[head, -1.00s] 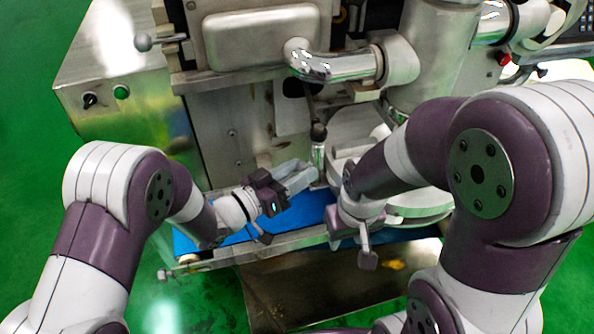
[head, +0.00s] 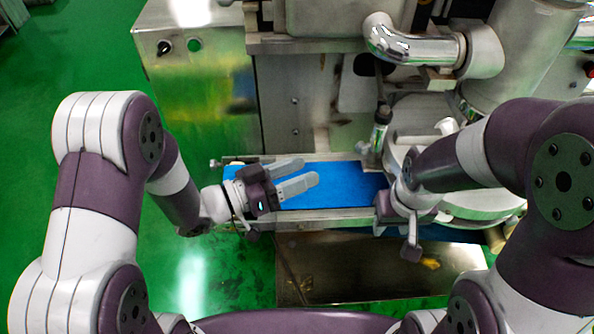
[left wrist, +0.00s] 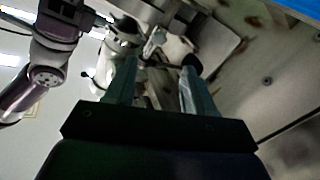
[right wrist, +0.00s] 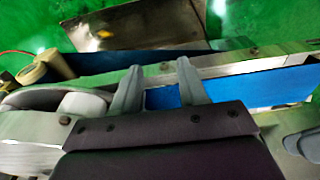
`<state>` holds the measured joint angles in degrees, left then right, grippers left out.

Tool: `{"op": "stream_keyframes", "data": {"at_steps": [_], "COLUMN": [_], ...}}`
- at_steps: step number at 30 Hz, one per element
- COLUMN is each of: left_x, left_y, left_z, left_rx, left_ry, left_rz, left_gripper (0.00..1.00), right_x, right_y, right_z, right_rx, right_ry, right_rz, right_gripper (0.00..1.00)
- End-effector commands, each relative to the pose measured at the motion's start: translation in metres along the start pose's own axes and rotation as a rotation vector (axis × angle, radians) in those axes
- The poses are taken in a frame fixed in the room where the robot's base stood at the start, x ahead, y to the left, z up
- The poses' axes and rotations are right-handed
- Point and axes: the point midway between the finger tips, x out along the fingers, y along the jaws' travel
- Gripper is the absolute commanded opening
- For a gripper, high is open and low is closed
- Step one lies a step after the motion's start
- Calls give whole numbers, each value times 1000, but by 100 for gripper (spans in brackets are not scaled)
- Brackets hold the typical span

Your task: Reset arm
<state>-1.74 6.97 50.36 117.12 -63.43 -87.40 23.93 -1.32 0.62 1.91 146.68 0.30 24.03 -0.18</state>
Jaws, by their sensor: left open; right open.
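My left gripper (head: 309,171) is open and empty, over the blue conveyor belt (head: 345,195) in the head view, with its two grey fingers spread and pointing right. Its fingers also show apart in the left wrist view (left wrist: 158,66). My right gripper (right wrist: 158,68) is open in the right wrist view, with nothing between its fingers, above the belt's metal side rail. In the head view its fingers are hidden behind its own wrist, beside the round turntable.
The encrusting machine (head: 300,105) fills the back, with a shiny bent pipe (head: 390,42) and a nozzle (head: 379,130) above the belt. A round metal turntable (head: 480,203) stands at the right. Green floor (head: 60,60) is clear at left.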

Motion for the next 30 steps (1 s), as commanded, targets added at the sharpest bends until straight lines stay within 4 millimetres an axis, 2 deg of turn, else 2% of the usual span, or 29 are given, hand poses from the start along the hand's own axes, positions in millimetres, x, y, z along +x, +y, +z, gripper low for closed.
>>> {"op": "stream_keyframes", "data": {"at_steps": [15, 17, 20, 21, 23, 25, 27, 30], "left_x": [-1, -1, -10, -23, -54, -100, -142, -182], "left_y": [-1, -9, -45, -64, -87, -96, -82, -42], "left_z": [-1, -6, -23, -32, -44, -53, -56, -55], "left_rx": [5, 28, 97, 117, 110, 36, -91, -299], "left_ry": [-5, -35, -181, -271, -424, -604, -768, -945], "left_rz": [-8, -56, -281, -414, -624, -835, -982, -1077], "left_gripper": [54, 54, 54, 54, 54, 54, 54, 54], "right_x": [-1, -7, -27, -37, -53, -68, -81, -94], "right_y": [0, 0, 0, 0, 0, 0, 0, 0], "right_z": [0, -1, -3, -4, -6, -8, -10, -11], "right_rx": [0, 0, 0, 0, 0, 0, 0, 0], "right_ry": [0, 0, 0, 0, 0, 0, 0, 0], "right_rz": [0, 0, 0, 0, 0, 0, 0, 0], "right_gripper": [43, 43, 43, 43, 43, 43, 43, 43]}}
